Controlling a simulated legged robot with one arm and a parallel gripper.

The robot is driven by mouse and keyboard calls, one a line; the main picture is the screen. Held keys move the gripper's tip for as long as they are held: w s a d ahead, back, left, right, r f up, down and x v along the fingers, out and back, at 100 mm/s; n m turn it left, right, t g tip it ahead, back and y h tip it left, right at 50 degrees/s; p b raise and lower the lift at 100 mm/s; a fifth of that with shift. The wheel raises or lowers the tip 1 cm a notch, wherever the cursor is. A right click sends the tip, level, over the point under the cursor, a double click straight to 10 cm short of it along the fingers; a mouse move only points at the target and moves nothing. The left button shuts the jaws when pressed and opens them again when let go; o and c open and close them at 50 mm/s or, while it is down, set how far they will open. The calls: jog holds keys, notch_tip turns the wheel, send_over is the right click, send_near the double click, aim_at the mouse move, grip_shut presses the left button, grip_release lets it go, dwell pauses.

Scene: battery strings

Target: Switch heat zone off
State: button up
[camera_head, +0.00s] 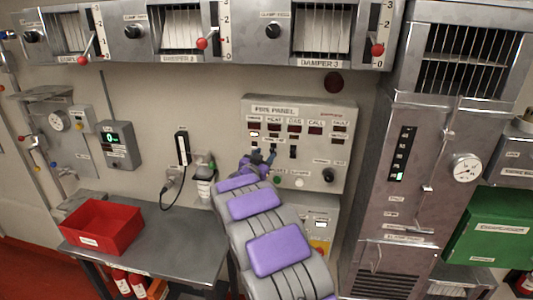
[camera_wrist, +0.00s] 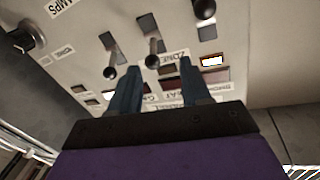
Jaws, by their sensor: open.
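The grey fire panel (camera_head: 337,120) is on the wall, with a row of labelled lamp windows. In the wrist view, the panel (camera_wrist: 85,45) appears turned over, with three black toggle levers in slots. The middle lever (camera_wrist: 152,60), which seems to be the heat one by its place, lies toward the lamps. The left lever (camera_wrist: 110,72) lies the same way; the right lever (camera_wrist: 205,8) lies the opposite way. My gripper (camera_head: 263,157) is open at the panel. In the wrist view, its fingertips (camera_wrist: 156,66) are either side of the middle lever; contact is unclear.
One lamp window (camera_wrist: 212,61) is lit white. A black knob (camera_head: 328,174) sits at the panel's lower right. A metal bench (camera_head: 180,239) with a red bin (camera_head: 101,228) stands left. The damper housing (camera_head: 240,50) overhangs above; a tall metal cabinet (camera_head: 430,150) stands right.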

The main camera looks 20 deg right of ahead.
aim_at(273, 149)
jog(key=d, duration=0.1)
jog(key=w+d, duration=0.1)
jog(key=d, duration=0.1)
jog(key=w+d, duration=0.1)
jog(key=shift+d+f, duration=0.15)
jog(key=shift+d, duration=0.15)
jog(key=shift+a, duration=1)
jog(key=shift+c, duration=0.9)
jog(key=shift+r, duration=0.2)
jog(key=shift+c, duration=0.8)
jog(key=shift+d, duration=0.6)
jog(key=c, duration=0.4)
jog(key=shift+a+f, duration=0.15)
grip_shut()
